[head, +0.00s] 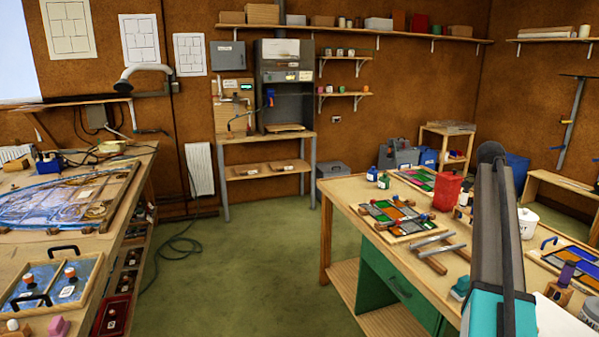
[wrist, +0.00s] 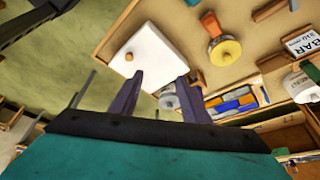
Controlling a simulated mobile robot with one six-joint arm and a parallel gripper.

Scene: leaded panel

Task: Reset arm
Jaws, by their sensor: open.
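My gripper (wrist: 160,78) shows in the wrist view with its two dark fingers spread apart and nothing between them. Beyond the fingers are a white block with a small brown knob (wrist: 150,58) and a grey round item (wrist: 170,98); I cannot tell how far off they are. In the head view my arm, grey with a teal part, rises at the right in front of the right workbench (head: 345,190). My fingers are not visible there.
The right bench holds a leaded panel (head: 397,218), metal bars (head: 439,244), a red container (head: 447,193) and small bottles. Green floor (head: 255,260) between the benches is clear, except a hose (head: 178,248).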

